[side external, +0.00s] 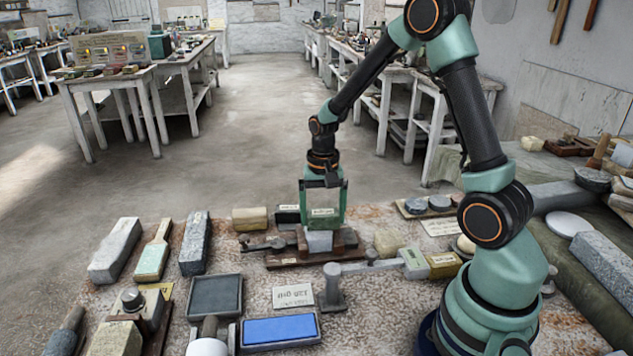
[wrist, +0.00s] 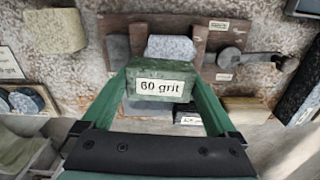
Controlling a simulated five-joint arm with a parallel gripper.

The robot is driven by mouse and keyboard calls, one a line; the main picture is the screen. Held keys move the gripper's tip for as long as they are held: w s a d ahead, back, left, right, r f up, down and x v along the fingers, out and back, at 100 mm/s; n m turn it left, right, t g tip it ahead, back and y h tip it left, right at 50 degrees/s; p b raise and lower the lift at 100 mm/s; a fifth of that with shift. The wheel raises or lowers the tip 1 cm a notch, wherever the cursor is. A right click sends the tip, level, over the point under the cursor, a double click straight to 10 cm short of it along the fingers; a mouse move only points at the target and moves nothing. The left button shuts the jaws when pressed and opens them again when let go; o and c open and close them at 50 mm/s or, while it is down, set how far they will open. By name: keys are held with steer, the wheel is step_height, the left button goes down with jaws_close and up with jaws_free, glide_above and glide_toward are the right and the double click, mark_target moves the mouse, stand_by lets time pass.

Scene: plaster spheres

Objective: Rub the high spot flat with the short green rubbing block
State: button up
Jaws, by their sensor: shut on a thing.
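My gripper (side external: 323,205) has its two green fingers shut on a short green block (side external: 323,214). In the wrist view my gripper (wrist: 160,80) holds this block (wrist: 161,72) between its fingertips, with a "60 grit" label facing the camera. A pale grey stone piece (side external: 319,242) sits in a dark wooden holder (side external: 285,260) just below the block; the stone also shows beyond the block in the wrist view (wrist: 170,48). I cannot tell whether block and stone touch. No high spot can be made out on the stone.
A metal lever (side external: 262,243) lies at the holder's left. In front are a "120 grit" card (side external: 292,295), a blue-topped block (side external: 280,330), a dark tray (side external: 215,296) and a grey metal post (side external: 333,288). Long stones (side external: 115,250) lie at left. Tan block (side external: 250,218) stands behind.

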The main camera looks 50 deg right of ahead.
steer(key=shift+f, duration=0.3)
steer(key=shift+w+a, duration=0.1)
steer(key=shift+w+a, duration=0.65)
steer(key=shift+w, duration=0.1)
steer(key=shift+s+d, duration=1.5)
steer(key=shift+s, duration=0.2)
steer(key=shift+w+a, duration=0.1)
steer(key=shift+w+a, duration=1.4)
steer(key=shift+w, duration=0.2)
steer(key=shift+s+d, duration=1.5)
steer(key=shift+s, duration=0.2)
